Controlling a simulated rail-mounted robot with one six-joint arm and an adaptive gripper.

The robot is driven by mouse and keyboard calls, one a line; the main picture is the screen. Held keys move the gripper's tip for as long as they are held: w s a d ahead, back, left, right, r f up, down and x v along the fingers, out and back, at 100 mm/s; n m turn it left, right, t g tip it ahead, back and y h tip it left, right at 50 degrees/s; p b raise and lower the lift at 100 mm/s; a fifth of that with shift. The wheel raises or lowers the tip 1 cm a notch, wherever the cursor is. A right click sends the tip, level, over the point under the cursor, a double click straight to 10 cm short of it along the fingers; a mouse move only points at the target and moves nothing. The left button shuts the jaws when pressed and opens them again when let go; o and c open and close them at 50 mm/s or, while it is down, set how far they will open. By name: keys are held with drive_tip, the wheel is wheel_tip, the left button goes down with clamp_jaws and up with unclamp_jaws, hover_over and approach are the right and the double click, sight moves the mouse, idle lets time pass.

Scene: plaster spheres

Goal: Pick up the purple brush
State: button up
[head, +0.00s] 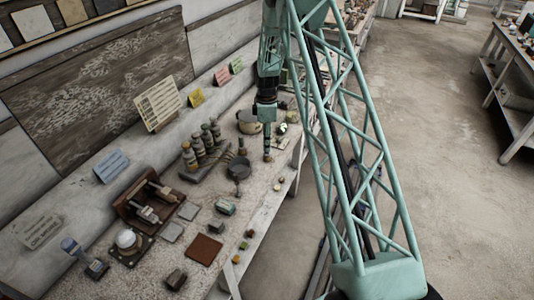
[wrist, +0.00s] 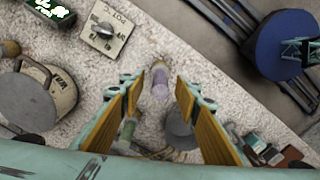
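The purple brush (wrist: 160,86) shows in the wrist view, with a tan tip and a pale purple body, at the middle between the two fingers. My gripper (wrist: 160,92) is open, with its orange-padded fingers on either side of the brush and visible gaps on both sides. The brush's lower part in the picture is hard to make out. In the head view my gripper (head: 267,122) hangs over the long workbench (head: 222,208), near its right edge. A thin upright thing shows right below it, too small to identify surely.
A pot (wrist: 38,98) and a dial plate (wrist: 106,28) stand left of the fingers in the wrist view. A green cylinder (wrist: 128,130) and a grey round thing (wrist: 180,130) are close to the fingers. A dark pan (head: 239,167) and several jars (head: 205,140) stand nearby.

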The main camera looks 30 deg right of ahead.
drive_tip(key=shift+f, duration=0.15)
drive_tip(key=shift+c, duration=0.4)
clamp_jaws()
